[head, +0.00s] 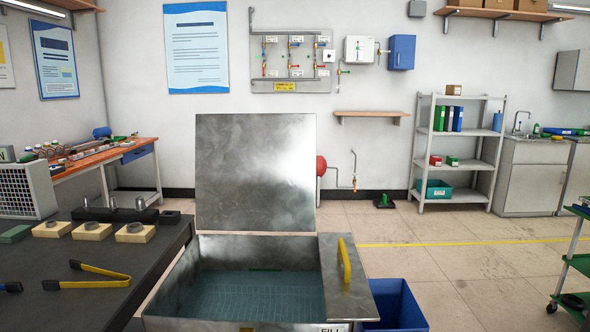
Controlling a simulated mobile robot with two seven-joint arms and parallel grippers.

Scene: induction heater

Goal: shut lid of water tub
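The metal water tub (335,268) stands in front of me at the bottom centre of the head view. Its lid (256,172) is a square metal sheet that stands upright at the tub's far edge, so the tub is open. Blue-tinted water (262,296) shows inside over a grid-like bottom. A metal panel at the tub's right side carries a yellow handle (345,260). Part of a "FILL" label shows at the tub's front edge. Neither of my grippers is in view.
A dark table (110,285) at left holds yellow tongs (100,272) and several small blocks with metal rings. A blue bin (398,305) stands right of the tub. A green cart (578,262) is at the right edge. The floor (450,265) between them is clear.

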